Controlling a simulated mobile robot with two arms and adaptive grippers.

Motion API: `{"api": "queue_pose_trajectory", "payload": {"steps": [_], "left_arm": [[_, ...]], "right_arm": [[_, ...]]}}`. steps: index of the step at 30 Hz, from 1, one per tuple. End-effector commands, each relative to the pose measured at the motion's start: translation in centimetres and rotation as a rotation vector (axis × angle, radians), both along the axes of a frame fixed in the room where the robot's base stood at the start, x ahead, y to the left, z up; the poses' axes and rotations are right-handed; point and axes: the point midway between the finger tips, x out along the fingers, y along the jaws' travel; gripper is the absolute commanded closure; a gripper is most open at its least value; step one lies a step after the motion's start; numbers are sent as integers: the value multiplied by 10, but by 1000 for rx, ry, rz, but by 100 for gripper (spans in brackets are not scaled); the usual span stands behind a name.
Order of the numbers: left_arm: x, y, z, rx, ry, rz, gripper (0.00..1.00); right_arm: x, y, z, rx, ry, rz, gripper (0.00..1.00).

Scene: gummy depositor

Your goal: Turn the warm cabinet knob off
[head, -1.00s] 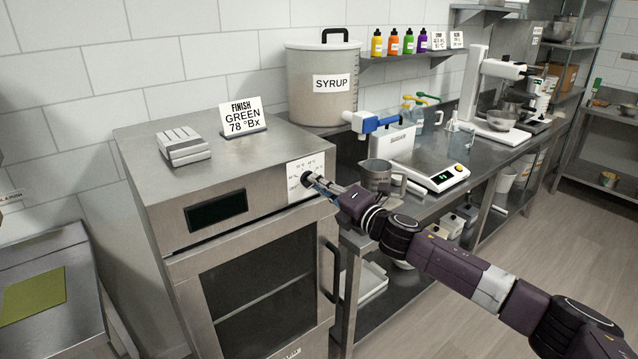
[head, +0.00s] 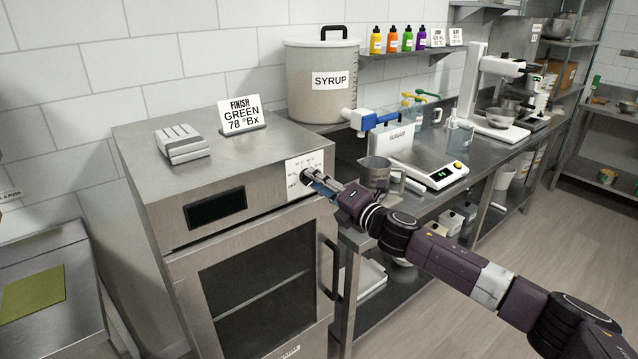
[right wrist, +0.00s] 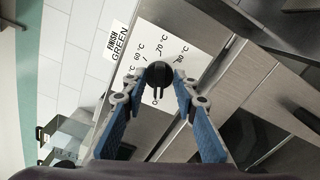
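The warm cabinet (head: 165,230) is a steel box with a glass door at the left of the head view. Its black knob (right wrist: 159,74) sits on a white dial plate (right wrist: 185,30) marked with temperatures, at the cabinet's upper right front. In the right wrist view the knob's pointer ridge points down the picture. My right gripper (right wrist: 159,80) has its two blue-padded fingers on either side of the knob, tips close to its rim. Whether they touch it is hard to tell. In the head view the right gripper (head: 318,182) partly hides the knob. My left gripper is out of view.
The door handle (head: 330,270) stands out just below my right gripper. A sign (head: 240,114) and a grey slotted block (head: 183,143) are on the cabinet top.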

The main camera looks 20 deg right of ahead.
Motion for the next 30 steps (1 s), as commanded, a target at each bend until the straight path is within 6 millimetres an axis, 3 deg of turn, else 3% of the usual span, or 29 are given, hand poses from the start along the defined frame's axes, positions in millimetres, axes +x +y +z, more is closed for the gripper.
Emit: {"api": "queue_pose_trajectory", "payload": {"steps": [7,21,30], "left_arm": [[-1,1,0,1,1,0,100],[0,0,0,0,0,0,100],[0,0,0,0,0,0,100]], "right_arm": [[-17,-7,-1,0,2,-1,73],[-95,-35,-3,0,4,-1,73],[-112,-41,0,0,1,0,73]]}}
